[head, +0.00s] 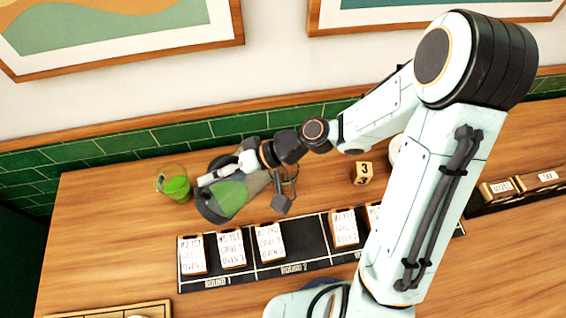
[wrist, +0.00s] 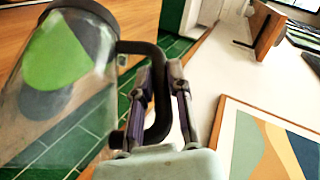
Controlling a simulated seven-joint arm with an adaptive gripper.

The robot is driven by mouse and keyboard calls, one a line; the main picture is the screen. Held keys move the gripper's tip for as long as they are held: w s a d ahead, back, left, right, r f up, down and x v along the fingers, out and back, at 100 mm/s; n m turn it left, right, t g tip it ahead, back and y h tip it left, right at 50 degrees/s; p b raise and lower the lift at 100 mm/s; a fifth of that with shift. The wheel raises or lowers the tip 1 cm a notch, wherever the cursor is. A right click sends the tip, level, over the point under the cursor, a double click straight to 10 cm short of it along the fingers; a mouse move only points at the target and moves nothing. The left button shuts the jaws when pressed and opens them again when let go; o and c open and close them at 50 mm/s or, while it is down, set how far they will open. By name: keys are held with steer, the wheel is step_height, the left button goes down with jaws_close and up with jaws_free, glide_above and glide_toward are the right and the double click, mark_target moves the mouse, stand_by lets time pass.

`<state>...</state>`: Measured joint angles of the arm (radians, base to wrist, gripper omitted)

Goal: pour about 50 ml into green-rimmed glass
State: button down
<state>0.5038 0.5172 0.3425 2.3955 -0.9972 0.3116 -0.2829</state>
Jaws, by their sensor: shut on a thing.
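A clear pitcher with green liquid (head: 231,195) is held strongly tilted above the left part of the table. It fills the left of the wrist view (wrist: 62,62), with a dark end piece and a dark handle (wrist: 158,60). My gripper (head: 208,179) is shut on the handle, which passes between its two fingers (wrist: 160,90). A small clear glass (head: 173,184) stands upright just left of the pitcher. It holds green liquid, and its rim looks greenish. I cannot make out a stream between pitcher and glass.
A black rack (head: 300,243) with several white cards lies in front of the pitcher. A wooden block marked 3 (head: 362,173) stands to the right. A green tiled wall (head: 110,148) runs behind the table. The wood left of the glass (head: 105,220) is clear.

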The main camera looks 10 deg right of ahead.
mark_target(231, 161)
steer(key=shift+w+d+f+y, duration=0.15)
steer(key=shift+d+f+y, duration=0.15)
steer(key=shift+y, duration=0.1)
steer(key=shift+w+d+r+m+y, duration=0.3)
steer(key=shift+d+r+y, duration=0.2)
steer(key=shift+r, duration=0.1)
steer(key=shift+d+r+y, duration=0.2)
steer(key=shift+r+y, duration=0.05)
steer(key=shift+y, duration=0.05)
steer(key=shift+w+d+r, duration=0.1)
steer(key=shift+w+d+r+g+y, duration=0.2)
steer(key=shift+d+y, duration=0.05)
steer(key=shift+d, duration=0.2)
steer(key=shift+w+d+r+g+y, duration=0.15)
steer(key=shift+d+r+g+y, duration=0.1)
steer(key=shift+d, duration=0.15)
steer(key=shift+w+d+r+m+y, duration=0.15)
steer(key=shift+w+d+m+y, duration=0.1)
steer(key=shift+d, duration=0.1)
steer(key=shift+w+d+r+m+y, duration=0.1)
steer(key=shift+d+r+m+y, duration=0.05)
steer(key=shift+d+y, duration=0.15)
stand_by(1.2)
